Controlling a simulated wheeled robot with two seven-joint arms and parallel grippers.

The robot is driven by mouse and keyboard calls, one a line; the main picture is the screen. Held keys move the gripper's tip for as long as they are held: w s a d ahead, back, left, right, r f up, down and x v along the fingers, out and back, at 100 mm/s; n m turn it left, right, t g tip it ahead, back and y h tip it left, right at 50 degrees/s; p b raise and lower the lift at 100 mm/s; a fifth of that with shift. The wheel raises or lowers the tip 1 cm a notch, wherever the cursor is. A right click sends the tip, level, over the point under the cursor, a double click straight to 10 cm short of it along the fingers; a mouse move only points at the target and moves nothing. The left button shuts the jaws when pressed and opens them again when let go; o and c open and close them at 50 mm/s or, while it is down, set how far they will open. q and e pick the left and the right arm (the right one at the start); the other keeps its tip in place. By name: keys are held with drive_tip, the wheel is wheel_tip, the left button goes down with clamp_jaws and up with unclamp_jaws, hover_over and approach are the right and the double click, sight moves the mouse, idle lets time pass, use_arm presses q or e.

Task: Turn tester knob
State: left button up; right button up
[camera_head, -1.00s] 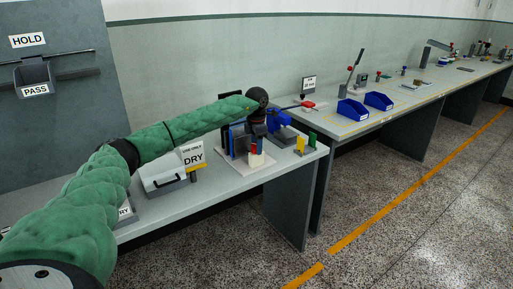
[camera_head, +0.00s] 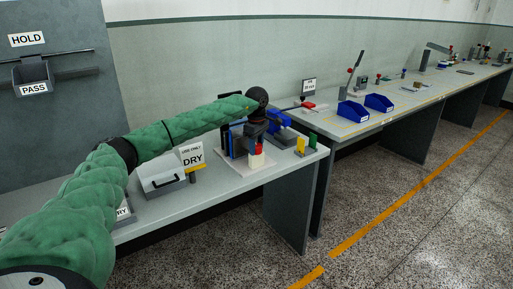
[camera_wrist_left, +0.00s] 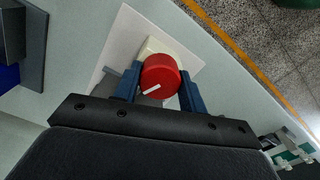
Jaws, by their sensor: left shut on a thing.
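The tester's round red knob (camera_wrist_left: 160,75) has a white pointer line and sits on a pale block above a white base plate (camera_wrist_left: 111,62) in the left wrist view. My left gripper (camera_wrist_left: 158,88) has its two blue fingers on either side of the knob, shut on it. In the head view the gripper (camera_head: 256,137) reaches down over the tester at the bench's right end. The red knob (camera_head: 259,149) shows there only in part, the rest hidden by the gripper. My right gripper is not in view.
A light box with a black handle (camera_head: 162,179) and a DRY sign (camera_head: 192,157) stand left of the tester. A stand with yellow and green pieces (camera_head: 304,150) is close on its right. Blue bins (camera_head: 352,111) sit on the farther bench.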

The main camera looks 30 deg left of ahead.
use_arm(q)
drive_tip(key=m, duration=0.2)
drive_tip(key=shift+r+m, duration=0.15)
drive_tip(key=shift+m, duration=0.25)
drive_tip(key=m, duration=0.3)
drive_tip(key=shift+m+b, duration=0.3)
drive_tip(key=shift+b, duration=0.1)
drive_tip(key=shift+m, duration=0.9)
drive_tip(key=m, duration=0.4)
drive_tip(key=shift+b, duration=0.3)
drive_tip(key=shift+m, duration=0.3)
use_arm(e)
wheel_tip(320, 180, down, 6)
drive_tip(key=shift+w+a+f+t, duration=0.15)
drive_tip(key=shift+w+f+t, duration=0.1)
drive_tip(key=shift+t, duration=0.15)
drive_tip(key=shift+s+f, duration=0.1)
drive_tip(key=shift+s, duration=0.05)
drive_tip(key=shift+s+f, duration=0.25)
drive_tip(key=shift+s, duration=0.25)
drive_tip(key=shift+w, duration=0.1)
